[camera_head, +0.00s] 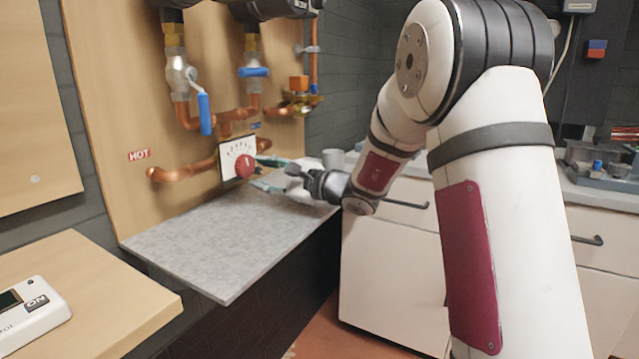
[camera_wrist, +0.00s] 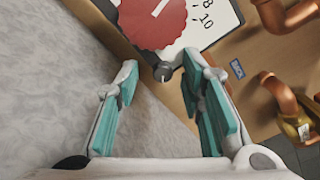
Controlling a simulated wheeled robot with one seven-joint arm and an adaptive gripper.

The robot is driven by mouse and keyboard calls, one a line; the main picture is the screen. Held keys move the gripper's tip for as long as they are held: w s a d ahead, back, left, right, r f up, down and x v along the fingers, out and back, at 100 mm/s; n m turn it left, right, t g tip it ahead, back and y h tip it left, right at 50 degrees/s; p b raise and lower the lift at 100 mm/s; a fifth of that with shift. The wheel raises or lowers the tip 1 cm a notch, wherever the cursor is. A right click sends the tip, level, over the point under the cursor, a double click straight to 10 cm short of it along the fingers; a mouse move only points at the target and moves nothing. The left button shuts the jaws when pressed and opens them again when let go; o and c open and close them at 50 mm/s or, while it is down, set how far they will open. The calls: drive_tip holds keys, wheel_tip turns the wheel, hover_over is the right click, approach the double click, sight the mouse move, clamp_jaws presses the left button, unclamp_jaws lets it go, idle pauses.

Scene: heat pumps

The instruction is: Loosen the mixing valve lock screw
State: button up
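The mixing valve has a red round knob (camera_head: 244,166) in front of a white dial plate (camera_head: 232,153) on the wooden panel. The red knob (camera_wrist: 153,20) and the plate (camera_wrist: 222,18) fill the top of the wrist view. A small dark lock screw (camera_wrist: 162,73) with a light line on its face sits just below the knob. My gripper (camera_wrist: 160,84) is open, its teal-padded fingers on either side of the screw's line, with nothing between the pads. Whether the tips reach the screw's depth is unclear. In the head view my gripper (camera_head: 259,173) is right beside the knob; the screw cannot be made out there.
Copper pipes (camera_head: 178,173) run along the panel around the valve. A blue-handled valve (camera_head: 204,113) hangs above left. A grey slab (camera_head: 215,243) below is clear. White drawers (camera_head: 385,262) stand to the right. More copper pipe (camera_wrist: 283,95) shows right in the wrist view.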

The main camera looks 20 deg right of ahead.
drive_tip(key=shift+s+d+r+m+p, duration=0.1)
drive_tip(key=shift+d+r+m+p, duration=0.15)
drive_tip(key=shift+p, duration=0.2)
drive_tip(key=m+p, duration=0.3)
drive_tip(key=p, duration=0.2)
drive_tip(key=shift+a+m+p, duration=0.1)
drive_tip(key=shift+m+p, duration=0.2)
drive_tip(key=shift+m, duration=0.05)
drive_tip(key=shift+s+d, duration=0.3)
drive_tip(key=p+v, duration=0.1)
drive_tip(key=v, duration=1.2)
drive_tip(key=shift+f+p, duration=0.15)
drive_tip(key=shift+p, duration=0.2)
